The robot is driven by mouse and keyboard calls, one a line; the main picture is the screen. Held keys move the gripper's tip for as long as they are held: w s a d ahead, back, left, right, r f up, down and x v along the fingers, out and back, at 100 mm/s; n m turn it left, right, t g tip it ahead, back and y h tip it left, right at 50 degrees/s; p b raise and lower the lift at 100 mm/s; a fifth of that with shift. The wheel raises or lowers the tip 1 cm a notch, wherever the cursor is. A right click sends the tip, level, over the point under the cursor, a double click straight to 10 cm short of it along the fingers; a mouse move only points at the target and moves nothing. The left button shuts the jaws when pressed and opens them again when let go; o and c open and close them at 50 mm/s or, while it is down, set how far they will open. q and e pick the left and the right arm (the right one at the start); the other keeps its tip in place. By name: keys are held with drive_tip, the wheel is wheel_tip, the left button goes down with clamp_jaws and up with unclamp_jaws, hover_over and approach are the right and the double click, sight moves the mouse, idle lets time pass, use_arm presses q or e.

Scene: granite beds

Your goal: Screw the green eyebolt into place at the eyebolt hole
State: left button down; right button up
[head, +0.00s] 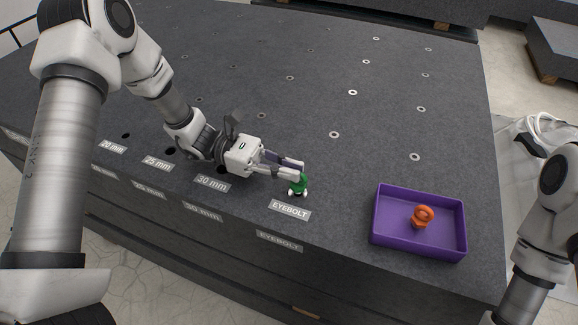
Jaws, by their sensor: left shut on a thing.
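The green eyebolt (299,184) stands near the front edge of the granite bed, just above the EYEBOLT label (290,209). My left gripper (300,173) reaches it from the left and is shut on its upper part. Small white parts show at the eyebolt's base. The eyebolt hole is hidden beneath or behind the eyebolt, so I cannot tell how deep the thread sits. My right arm enters at the lower right edge, but its gripper is out of view.
A purple tray (386,247) holding an orange eyebolt (423,216) stands to the right on the granite bed (330,95). Several metal-ringed holes dot the surface. Labels for 20, 25 and 30 mm line the front edge. The surface between eyebolt and tray is clear.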

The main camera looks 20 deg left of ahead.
use_arm(q)
drive_tip(key=shift+f+b, duration=0.7)
drive_tip(key=shift+f, duration=0.3)
drive_tip(key=shift+r, duration=0.15)
